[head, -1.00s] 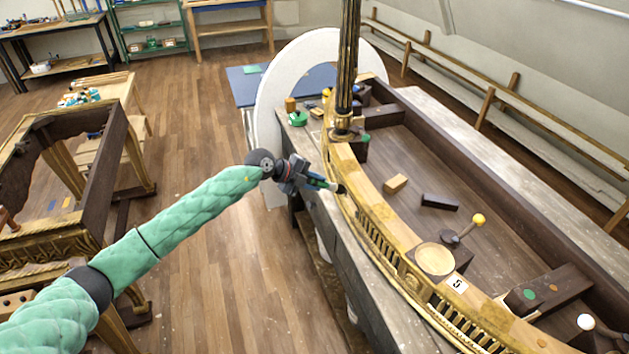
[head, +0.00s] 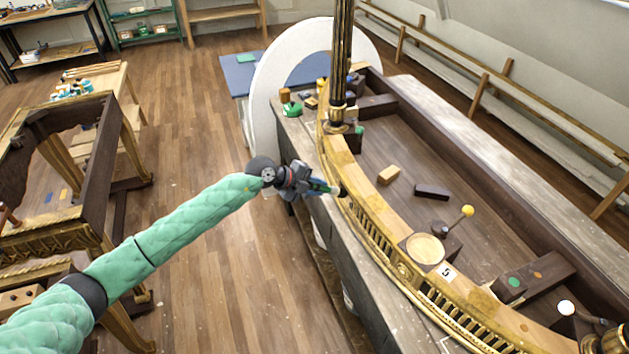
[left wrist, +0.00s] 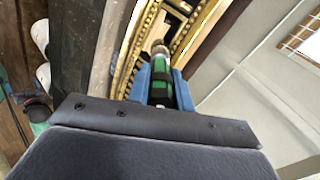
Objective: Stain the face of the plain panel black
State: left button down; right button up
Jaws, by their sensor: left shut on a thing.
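The gilt console (head: 392,262) runs in a curve along the bench, with fluted and carved parts on its front. My left gripper (head: 322,187) is beside this front, left of the fluted stretch. It is shut on a green-handled brush (head: 333,190) whose dark tip points at the front. In the left wrist view the brush (left wrist: 162,92) sits between the blue fingers (left wrist: 164,84), its tip end close to the gilt moulding (left wrist: 140,42). I cannot tell whether the tip touches. The plain panel's face cannot be made out clearly behind the brush. My right gripper is not in view.
A dark post (head: 341,70) rises from the console's far end. A round wooden dish (head: 425,249), a number 5 tag (head: 446,272) and a yellow-knobbed lever (head: 456,220) are nearer. Loose blocks (head: 432,192) lie inside. Open floor (head: 225,270) lies left of the bench.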

pick_arm(q)
jog(key=s, duration=0.1)
jog(key=s+d, duration=0.1)
jog(key=s, duration=0.3)
jog(key=shift+d, duration=0.35)
jog(key=shift+a, duration=0.15)
dwell(0.3)
jog(key=shift+s+a, duration=0.3)
jog(key=shift+a, duration=0.6)
jog(key=shift+s+a, duration=0.3)
jog(key=shift+a, duration=0.65)
jog(key=shift+s+a, duration=0.3)
jog(key=shift+a, duration=0.6)
jog(key=a, duration=0.1)
jog(key=s+a, duration=0.1)
jog(key=shift+a, duration=0.4)
